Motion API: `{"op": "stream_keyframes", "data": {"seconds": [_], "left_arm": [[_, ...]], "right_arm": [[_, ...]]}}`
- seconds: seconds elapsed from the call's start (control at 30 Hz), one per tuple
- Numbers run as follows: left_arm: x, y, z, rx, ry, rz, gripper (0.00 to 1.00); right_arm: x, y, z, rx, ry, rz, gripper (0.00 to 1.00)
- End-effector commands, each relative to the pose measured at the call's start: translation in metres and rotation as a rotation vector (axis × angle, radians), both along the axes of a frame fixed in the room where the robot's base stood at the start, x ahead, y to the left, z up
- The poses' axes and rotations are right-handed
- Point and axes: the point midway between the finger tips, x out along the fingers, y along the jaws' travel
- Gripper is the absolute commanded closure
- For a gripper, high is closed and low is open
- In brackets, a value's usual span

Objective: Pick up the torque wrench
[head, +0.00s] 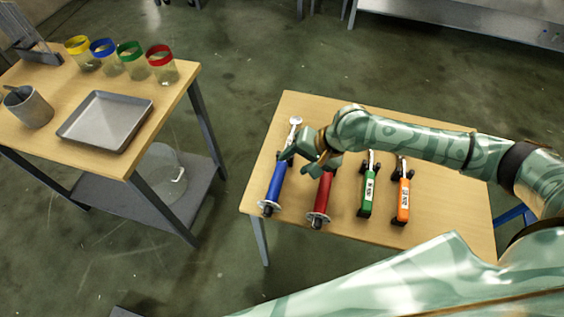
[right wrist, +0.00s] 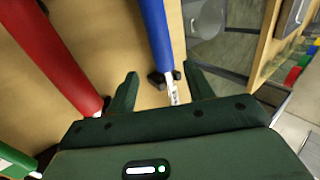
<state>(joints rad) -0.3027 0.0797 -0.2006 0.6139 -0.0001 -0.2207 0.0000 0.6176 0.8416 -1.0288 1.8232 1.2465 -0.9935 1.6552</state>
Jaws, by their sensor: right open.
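A blue-handled wrench (head: 275,181) with a silver shaft and head lies lengthwise on the wooden table; it looks like a torque wrench. A similar red-handled one (head: 321,193) lies to its right, its upper part hidden by my right gripper. My right gripper (head: 303,160) is open over the upper part of the blue wrench and beside the red one. In the right wrist view the blue wrench (right wrist: 157,35) runs between the spread fingers, and the red one (right wrist: 55,60) lies outside them to the left. I cannot tell whether the fingers touch it. My left gripper is not in view.
A green tool (head: 367,190) and an orange tool (head: 403,200) lie farther right on the same table (head: 450,215). The left table holds a metal tray (head: 105,121), a metal beaker (head: 28,107) and several jars with coloured rims. A clear vessel (head: 163,175) stands on its lower shelf.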

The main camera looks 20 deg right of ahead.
Motion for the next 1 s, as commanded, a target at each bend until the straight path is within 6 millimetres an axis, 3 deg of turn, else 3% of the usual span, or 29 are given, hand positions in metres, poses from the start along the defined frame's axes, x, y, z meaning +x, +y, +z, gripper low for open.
{"op": "stream_keyframes", "data": {"seconds": [0.17,0.43,0.67,0.87,1.0], "left_arm": [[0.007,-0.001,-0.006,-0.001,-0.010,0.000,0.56],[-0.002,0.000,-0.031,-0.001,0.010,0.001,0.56],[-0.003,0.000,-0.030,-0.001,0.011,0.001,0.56],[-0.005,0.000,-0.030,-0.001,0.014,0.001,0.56],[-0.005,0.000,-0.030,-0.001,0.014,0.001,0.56]], "right_arm": [[0.004,0.006,-0.009,0.002,-0.001,0.000,0.48],[0.019,0.027,-0.044,0.000,0.001,0.001,0.48],[0.021,0.029,-0.043,-0.001,-0.003,0.001,0.48],[0.021,0.029,-0.043,0.000,-0.002,0.000,0.98],[0.022,0.029,-0.041,0.003,-0.006,0.000,1.00]]}}
